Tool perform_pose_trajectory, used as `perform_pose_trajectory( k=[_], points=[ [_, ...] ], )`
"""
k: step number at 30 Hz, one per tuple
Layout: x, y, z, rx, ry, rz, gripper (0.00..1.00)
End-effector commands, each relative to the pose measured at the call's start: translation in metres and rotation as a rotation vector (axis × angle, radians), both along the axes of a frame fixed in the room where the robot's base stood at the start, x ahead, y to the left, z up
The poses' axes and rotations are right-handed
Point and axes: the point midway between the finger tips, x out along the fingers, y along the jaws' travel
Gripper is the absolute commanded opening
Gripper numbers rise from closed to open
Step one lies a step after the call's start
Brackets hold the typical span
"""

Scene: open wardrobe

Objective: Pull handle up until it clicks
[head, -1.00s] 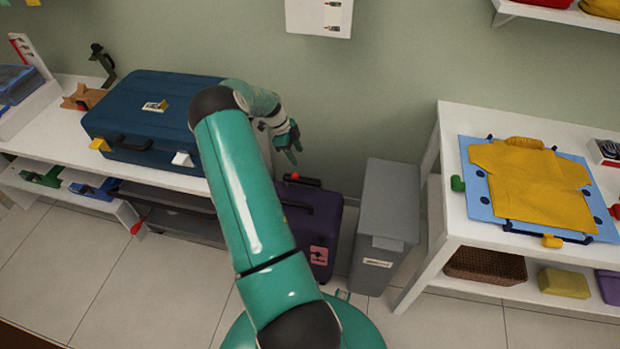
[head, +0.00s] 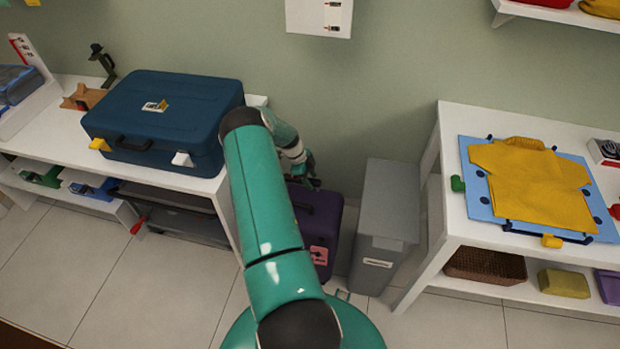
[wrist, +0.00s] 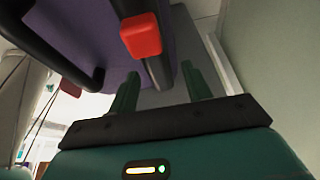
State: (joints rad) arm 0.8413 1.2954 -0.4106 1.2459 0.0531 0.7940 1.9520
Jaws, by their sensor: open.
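A purple suitcase (head: 322,220) stands on the floor between the white table and the grey bin. In the wrist view its purple side (wrist: 95,30) fills the upper left. A dark pull handle (wrist: 157,68) with a red block (wrist: 141,36) on it shows there, between and beyond my fingertips. A second dark handle (wrist: 62,52) is on the suitcase's side. My gripper (head: 309,180) is over the top of the suitcase. Its two green fingers (wrist: 160,72) are apart in the wrist view, with nothing clearly held. In the head view my gripper hides the pull handle.
A grey bin (head: 385,215) stands close to the right of the suitcase. A white table with a blue suitcase (head: 175,115) is on the left. A white table (head: 450,215) with a yellow shirt (head: 530,185) is on the right. The wall (head: 380,80) is behind.

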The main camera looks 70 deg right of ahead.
Motion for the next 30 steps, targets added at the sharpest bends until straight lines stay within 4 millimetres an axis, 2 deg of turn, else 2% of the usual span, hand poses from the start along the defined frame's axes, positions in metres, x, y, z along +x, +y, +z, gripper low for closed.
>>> perform_pose_trajectory(
  k=[6, 13, 14, 23, 26, 30],
  points=[
    [0.0, 0.0, 0.0, -0.001, 0.0, 0.0, 0.47],
    [0.0, 0.0, 0.0, 0.0, 0.0, 0.0, 0.02],
    [0.0, 0.0, 0.0, 0.0, 0.0, 0.0, 0.0],
    [0.001, -0.001, 0.009, -0.001, 0.0, 0.002, 0.0],
    [0.001, -0.001, 0.022, -0.002, 0.0, 0.002, 0.0],
    [0.001, -0.001, 0.051, -0.003, -0.002, 0.002, 0.0]
  ],
)
